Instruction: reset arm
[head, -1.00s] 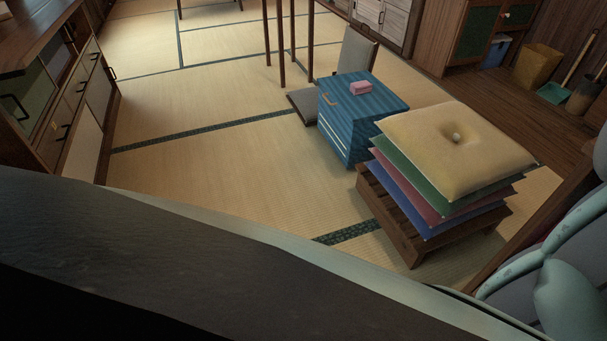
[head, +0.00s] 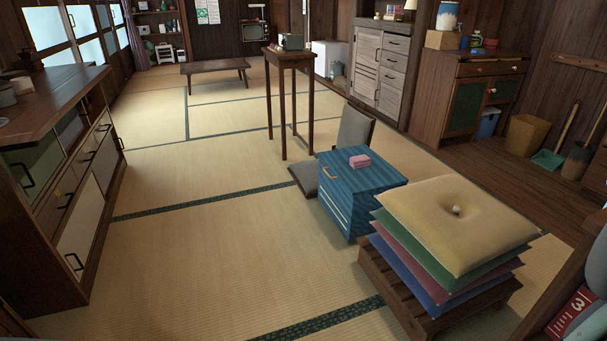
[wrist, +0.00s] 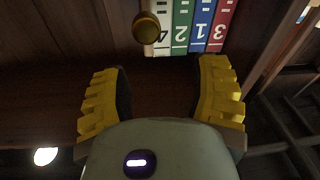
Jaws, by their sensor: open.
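My gripper (wrist: 160,90) shows in the wrist view with its two yellow ridged fingers spread wide apart. Nothing is between the fingers. Beyond them, a row of numbered binders (wrist: 195,28) in white, green, blue and red appears upside down at the top. A round brown knob-like thing (wrist: 146,28) is in front of the white binder. In the head view the gripper is not visible.
A stack of cushions (head: 460,215) sits on a low wooden stand (head: 385,285) at right. Beside it is a blue cabinet (head: 345,205) with a pink object (head: 359,161) on top. Wooden drawers (head: 70,180) line the left. The tatami floor (head: 200,260) between is clear.

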